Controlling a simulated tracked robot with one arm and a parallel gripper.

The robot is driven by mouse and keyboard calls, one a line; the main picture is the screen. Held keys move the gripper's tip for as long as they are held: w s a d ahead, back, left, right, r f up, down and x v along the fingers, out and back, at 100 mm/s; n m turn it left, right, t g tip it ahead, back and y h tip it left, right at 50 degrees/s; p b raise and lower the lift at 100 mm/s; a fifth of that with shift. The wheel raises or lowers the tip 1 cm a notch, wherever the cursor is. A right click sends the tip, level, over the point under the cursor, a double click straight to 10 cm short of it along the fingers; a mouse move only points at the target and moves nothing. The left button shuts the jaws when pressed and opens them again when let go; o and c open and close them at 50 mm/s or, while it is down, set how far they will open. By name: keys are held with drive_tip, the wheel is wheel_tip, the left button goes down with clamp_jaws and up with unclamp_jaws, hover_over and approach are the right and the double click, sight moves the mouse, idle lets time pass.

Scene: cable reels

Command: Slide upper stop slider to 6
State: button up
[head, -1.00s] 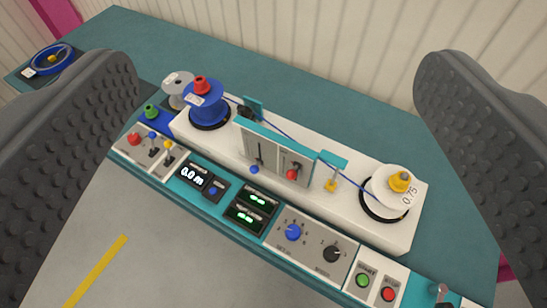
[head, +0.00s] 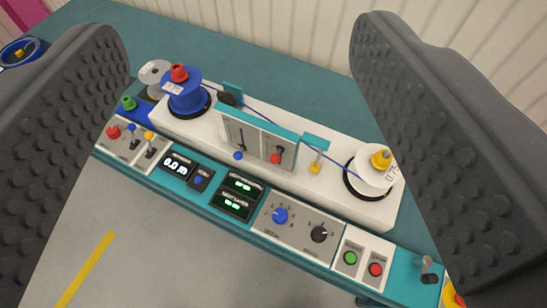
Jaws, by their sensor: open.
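The slider panel (head: 259,142) is a grey upright plate with a teal top edge, standing on the white reel machine in the middle of the head view. It has two slots, one with a blue knob (head: 238,156) low on the left and one with a red knob (head: 276,158) on the right. The scale marks are too small to read, and I cannot tell which knob is the upper stop. My gripper (head: 245,125) is open and empty, its dark ribbed fingers on either side of the picture, above and apart from the panel.
A blue reel (head: 185,97) stands left of the panel and a white reel (head: 374,172) right, with a blue cable running between them behind the panel. A teal control strip with displays, a blue dial (head: 280,216), a black dial (head: 319,234) and buttons lies in front.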

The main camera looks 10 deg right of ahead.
drive_tip(key=w+f+n+g, duration=0.1)
drive_tip(key=w+f, duration=0.1)
drive_tip(key=f, duration=0.2)
drive_tip(key=w+a+f+h, duration=0.1)
drive_tip(key=w+f, duration=0.2)
drive_tip(key=f, duration=0.1)
drive_tip(key=w+a+f+n+g+h, duration=0.1)
drive_tip(key=w+f, duration=0.2)
drive_tip(key=f, duration=0.1)
drive_tip(key=shift+n+g, duration=0.3)
drive_tip(key=shift+c, duration=1)
drive_tip(key=n+g+h+p, duration=0.1)
drive_tip(key=n+g+h, duration=0.35)
drive_tip(key=n, duration=0.55)
hover_over(272, 161)
drive_tip(key=s+a, duration=0.8)
drive_tip(key=s, duration=0.1)
wheel_tip(272, 161, down, 32)
drive_tip(key=shift+t+h, duration=0.25)
drive_tip(key=shift+h, duration=0.2)
drive_tip(key=x, duration=1.3)
drive_tip(key=shift+d+f, duration=0.2)
